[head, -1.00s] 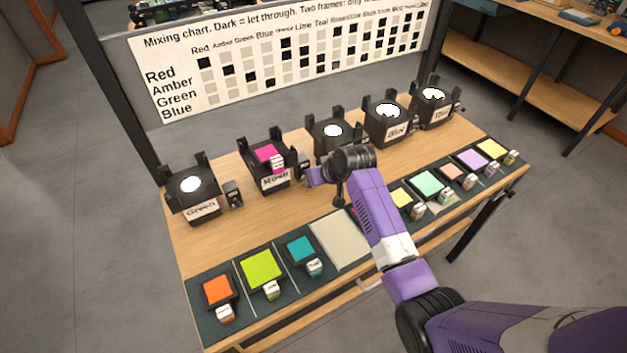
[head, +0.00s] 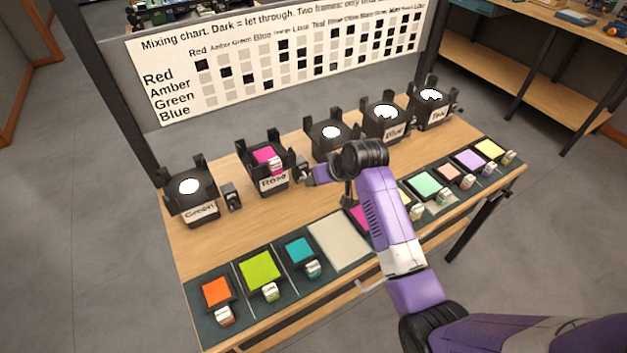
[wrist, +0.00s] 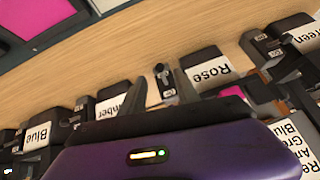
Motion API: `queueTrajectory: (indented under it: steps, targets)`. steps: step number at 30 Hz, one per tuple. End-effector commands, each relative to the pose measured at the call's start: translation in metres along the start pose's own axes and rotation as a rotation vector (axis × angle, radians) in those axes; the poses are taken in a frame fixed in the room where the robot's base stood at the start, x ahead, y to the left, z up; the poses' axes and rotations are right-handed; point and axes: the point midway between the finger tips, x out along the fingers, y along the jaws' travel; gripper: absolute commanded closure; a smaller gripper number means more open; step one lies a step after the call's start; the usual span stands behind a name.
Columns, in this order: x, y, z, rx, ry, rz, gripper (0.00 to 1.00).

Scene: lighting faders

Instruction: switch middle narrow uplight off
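The row of black uplights has white labels. Rose (head: 268,166) holds a pink filter; Green (head: 192,195), Blue (head: 385,120), Teal (head: 433,105) and the central lamp (head: 331,135) show white lit openings. The central lamp's label, hidden in the head view, reads Amber (wrist: 112,107) in the wrist view. Small switch boxes stand beside lamps; Rose's switch (wrist: 163,84) shows its lever between Rose and Amber. My gripper (head: 311,174) is low beside Rose's switch box, just right of Rose.
Coloured filters in frames lie along the bench's front, including orange (head: 216,291), lime (head: 260,270) and teal (head: 299,250). A blank pale pad (head: 338,243) lies among them. The mixing chart (head: 285,60) stands behind the lamps. Bare wood lies between lamps and filters.

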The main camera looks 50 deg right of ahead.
Motion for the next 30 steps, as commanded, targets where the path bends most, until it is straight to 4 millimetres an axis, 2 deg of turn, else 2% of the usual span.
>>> queueTrajectory:
  steps: [3,8,26,30]
  targets:
    - [-0.016,0.0,0.0,0.0,0.002,0.0,0.62]
    - [-0.026,0.0,0.0,0.0,0.0,0.0,0.62]
    - [-0.027,0.0,0.0,0.001,0.001,0.0,0.62]
    - [-0.027,0.002,-0.013,0.007,0.056,0.008,0.62]
